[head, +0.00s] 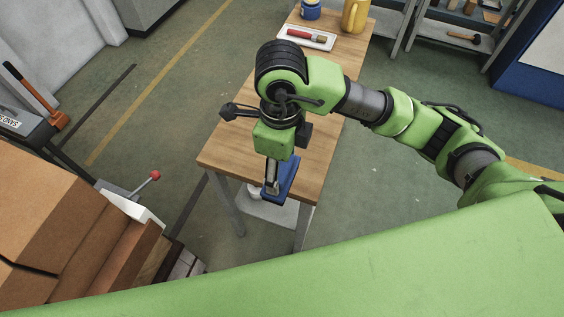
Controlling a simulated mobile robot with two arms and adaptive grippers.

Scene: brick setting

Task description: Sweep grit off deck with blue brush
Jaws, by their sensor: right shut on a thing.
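My right gripper (271,182) points down over the near end of the wooden table top (222,150). It is shut on the blue brush (287,178). The brush is partly hidden by the gripper and sits at the table's near edge; I cannot tell whether its underside touches the wood. No grit can be made out on the visible wood, and my arm covers part of the top. My left gripper is not in view.
At the table's far end are a white tray (325,46) with a red-handled tool, a blue jar (310,10) and a yellow container (354,16). Brown boxes (60,230) and a red-knobbed lever (155,175) stand at left. Shelving (450,38) is at far right.

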